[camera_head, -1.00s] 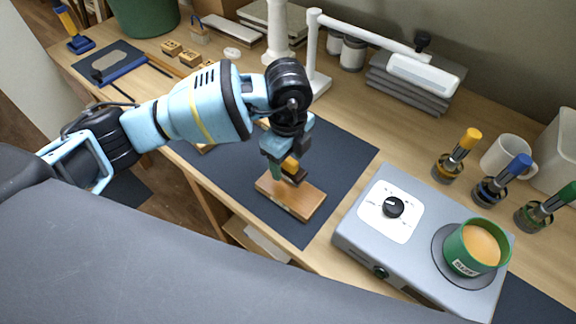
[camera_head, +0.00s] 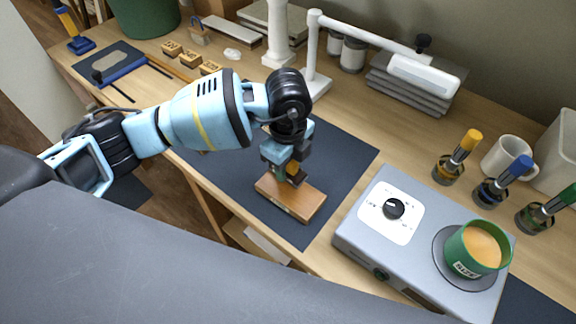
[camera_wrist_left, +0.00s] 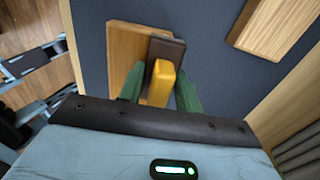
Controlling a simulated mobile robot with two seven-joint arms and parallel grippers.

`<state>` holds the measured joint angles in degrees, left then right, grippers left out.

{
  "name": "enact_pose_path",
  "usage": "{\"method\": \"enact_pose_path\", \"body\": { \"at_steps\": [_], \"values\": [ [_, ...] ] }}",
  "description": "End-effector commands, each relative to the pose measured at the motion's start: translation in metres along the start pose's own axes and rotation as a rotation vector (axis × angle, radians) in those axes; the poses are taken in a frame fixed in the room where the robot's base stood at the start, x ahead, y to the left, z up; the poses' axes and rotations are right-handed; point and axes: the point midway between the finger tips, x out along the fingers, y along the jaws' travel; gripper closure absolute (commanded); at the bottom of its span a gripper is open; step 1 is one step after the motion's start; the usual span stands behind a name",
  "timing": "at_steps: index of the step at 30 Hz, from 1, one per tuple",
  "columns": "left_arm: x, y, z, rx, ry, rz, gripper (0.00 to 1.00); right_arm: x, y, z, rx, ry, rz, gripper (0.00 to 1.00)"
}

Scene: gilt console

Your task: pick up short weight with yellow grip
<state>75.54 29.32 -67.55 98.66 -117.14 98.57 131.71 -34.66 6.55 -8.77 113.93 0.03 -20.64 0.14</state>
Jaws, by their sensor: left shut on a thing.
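The weight is a dark piece (camera_wrist_left: 168,48) with a yellow grip (camera_wrist_left: 161,84), seen in the left wrist view. In the head view only a small dark part of it (camera_head: 298,180) shows below my gripper. My left gripper (camera_head: 286,174) points down over a wooden block (camera_head: 302,202) on the dark mat. Its green fingers (camera_wrist_left: 160,92) stand on both sides of the yellow grip and are shut on it. The weight is at or just above the block; I cannot tell whether they touch. My right gripper is not in view.
A grey hot plate (camera_head: 362,234) with a green pot (camera_head: 474,249) stands right of the block. A white lamp (camera_head: 318,60) stands behind. Jars with coloured-handled brushes (camera_head: 452,165) are at the right. The dark mat (camera_head: 340,150) has bare room around the block.

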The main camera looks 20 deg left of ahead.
Motion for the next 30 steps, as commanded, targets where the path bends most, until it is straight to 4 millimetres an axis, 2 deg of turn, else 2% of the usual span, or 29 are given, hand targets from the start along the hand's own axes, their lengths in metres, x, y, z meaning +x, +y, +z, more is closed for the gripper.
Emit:
{"method": "enact_pose_path", "body": {
  "at_steps": [8,14,30],
  "values": [
    [-0.011,-0.001,0.0,0.0,0.0,-0.003,0.97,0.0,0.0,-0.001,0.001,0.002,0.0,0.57],
    [-0.039,-0.001,0.0,0.002,0.0,-0.006,0.97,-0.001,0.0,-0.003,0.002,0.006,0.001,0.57],
    [-0.048,0.109,-0.063,0.006,0.001,-0.001,0.97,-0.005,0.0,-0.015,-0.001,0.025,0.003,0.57]
  ]
}}
